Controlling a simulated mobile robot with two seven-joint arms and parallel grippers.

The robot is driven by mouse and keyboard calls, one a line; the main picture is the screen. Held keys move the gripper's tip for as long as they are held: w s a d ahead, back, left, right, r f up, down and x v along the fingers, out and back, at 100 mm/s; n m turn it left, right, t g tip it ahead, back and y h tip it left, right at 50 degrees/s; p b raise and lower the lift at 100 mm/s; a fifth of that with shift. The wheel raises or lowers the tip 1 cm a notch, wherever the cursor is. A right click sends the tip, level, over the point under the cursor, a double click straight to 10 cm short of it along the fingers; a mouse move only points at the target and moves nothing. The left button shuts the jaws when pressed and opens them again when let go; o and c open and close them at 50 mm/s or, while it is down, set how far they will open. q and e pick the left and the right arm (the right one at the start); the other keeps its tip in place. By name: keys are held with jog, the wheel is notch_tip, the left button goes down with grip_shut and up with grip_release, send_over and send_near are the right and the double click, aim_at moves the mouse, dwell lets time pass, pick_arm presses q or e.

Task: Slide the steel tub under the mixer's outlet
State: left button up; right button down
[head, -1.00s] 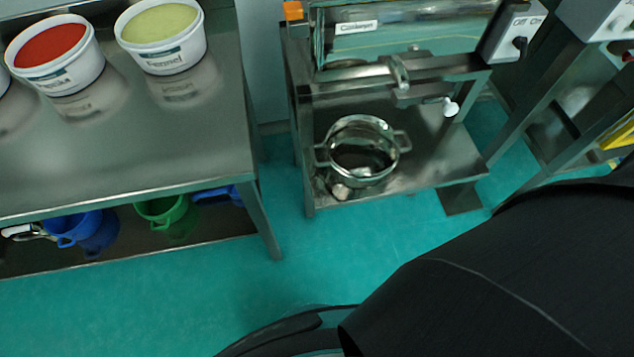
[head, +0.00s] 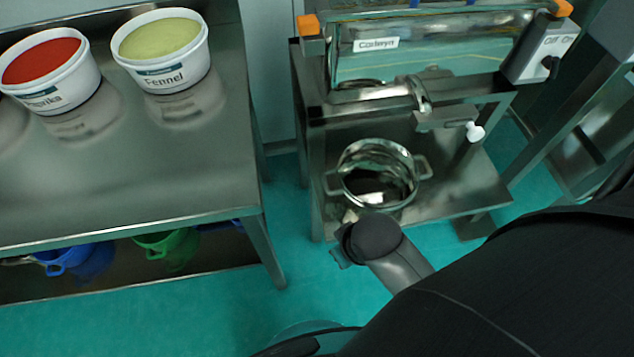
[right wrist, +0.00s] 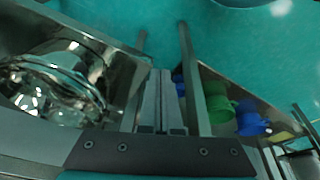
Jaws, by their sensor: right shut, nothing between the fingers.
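The round steel tub (head: 402,165), with a handle on each side, stands on the lower shelf of the mixer frame. The outlet pipe (head: 422,98), with a white-knobbed valve, is above it and a little to the right. In the right wrist view the shiny tub (right wrist: 62,62) is at the left. My right gripper (right wrist: 161,78) is shut and empty beside the tub, not touching it in that view. In the head view my right arm's dark round end is in front of the shelf's near edge, and the fingertips are hard to make out. My left gripper is not in view.
Green floor (head: 200,290) is open in front.

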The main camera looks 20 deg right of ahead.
jog(key=w+a+r+n+y, duration=0.2)
jog(key=w+a+r+n, duration=0.5)
jog(key=a, duration=0.2)
jog(key=w+d+n+g+h, duration=0.25)
jog(key=w+d+n, duration=0.5)
jog(key=w, duration=0.45)
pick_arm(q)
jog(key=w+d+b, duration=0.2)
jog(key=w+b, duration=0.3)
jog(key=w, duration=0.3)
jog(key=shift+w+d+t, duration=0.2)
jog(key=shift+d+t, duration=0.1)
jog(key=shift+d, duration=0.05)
pick_arm(e)
jog(key=s+d+f, duration=0.1)
jog(key=d+f, duration=0.3)
jog(key=f, duration=0.6)
jog(key=shift+m+g, duration=0.35)
jog(key=shift+m, duration=0.1)
